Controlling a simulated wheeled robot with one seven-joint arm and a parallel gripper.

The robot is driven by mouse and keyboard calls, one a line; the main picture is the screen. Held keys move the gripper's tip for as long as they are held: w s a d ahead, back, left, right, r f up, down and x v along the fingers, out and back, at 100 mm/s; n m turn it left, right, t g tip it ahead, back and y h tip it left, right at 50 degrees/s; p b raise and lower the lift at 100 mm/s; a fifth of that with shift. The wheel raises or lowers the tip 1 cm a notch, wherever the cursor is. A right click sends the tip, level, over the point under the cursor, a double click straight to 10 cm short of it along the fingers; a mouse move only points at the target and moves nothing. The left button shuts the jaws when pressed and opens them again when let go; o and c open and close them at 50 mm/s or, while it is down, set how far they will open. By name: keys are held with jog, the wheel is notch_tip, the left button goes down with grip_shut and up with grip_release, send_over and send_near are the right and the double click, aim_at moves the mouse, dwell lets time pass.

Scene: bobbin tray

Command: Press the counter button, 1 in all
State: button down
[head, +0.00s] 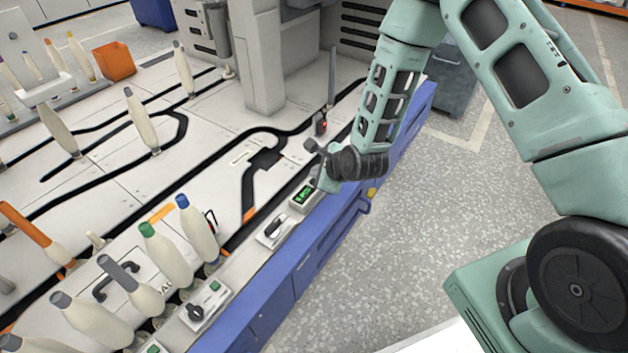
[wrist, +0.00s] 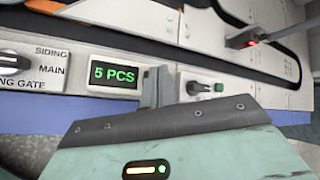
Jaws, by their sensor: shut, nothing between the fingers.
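The counter (head: 306,194) sits on the machine's front ledge, a small unit with a green lit display. In the wrist view the counter display (wrist: 115,74) reads "5 PCS". My gripper (head: 316,184) is right beside the counter in the head view. In the wrist view my gripper's fingers (wrist: 158,86) are together and empty, just right of the display. They cover the part of the panel there, and I see no counter button clear of them. I cannot tell whether the fingertips touch the panel.
A siding/main gate switch (wrist: 12,63) is left of the counter. A black knob (wrist: 195,88) with a green button (wrist: 219,87) is to the right. Several bobbins (head: 165,255) stand along the ledge's near end. The floor (head: 430,220) right of the blue front is clear.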

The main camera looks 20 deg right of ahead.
jog(key=shift+f, duration=0.2)
jog(key=shift+f, duration=0.25)
jog(key=shift+f+b, duration=0.45)
dwell(0.8)
dwell(0.4)
jog(key=shift+r+p, duration=0.85)
jog(key=shift+r, duration=0.05)
notch_tip(320, 180, up, 5)
jog(key=p, duration=0.4)
dwell(0.6)
